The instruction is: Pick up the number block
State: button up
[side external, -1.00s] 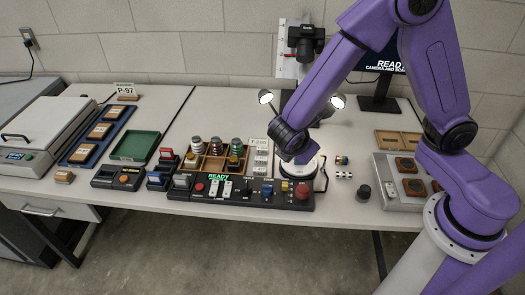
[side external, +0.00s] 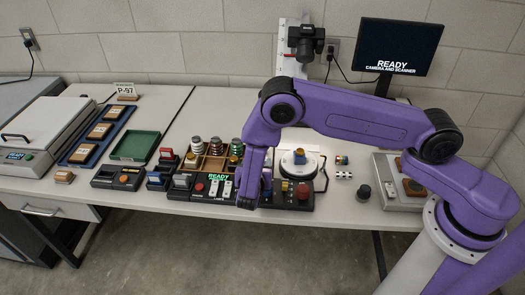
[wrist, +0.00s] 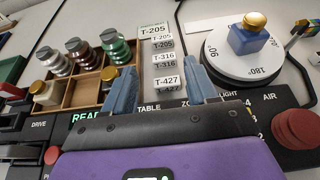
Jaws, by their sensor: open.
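In the wrist view, white blocks with black printed numbers lie in a column: T-205 (wrist: 162,37), T-316 (wrist: 164,57) and T-427 (wrist: 167,80). I cannot tell which one is the number block. My gripper (wrist: 160,79) is open, its two blue-grey fingers apart with nothing held between them. The T-427 block shows between and just beyond the fingertips; I see no contact. In the side external view, my arm hides most of the number blocks, and my gripper's fingers are hard to make out near the console front.
A wooden compartment tray (wrist: 88,92) with several capped jars stands left of the blocks. A white turntable (wrist: 232,66) carrying a blue, gold-topped piece (wrist: 248,38) is to the right. A black console (side external: 213,190) with a red button (wrist: 298,128) runs along the front.

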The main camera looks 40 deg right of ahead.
jog(key=x, duration=1.4)
jog(key=shift+d+f, duration=0.15)
jog(key=shift+d, duration=0.05)
jog(key=c, duration=0.7)
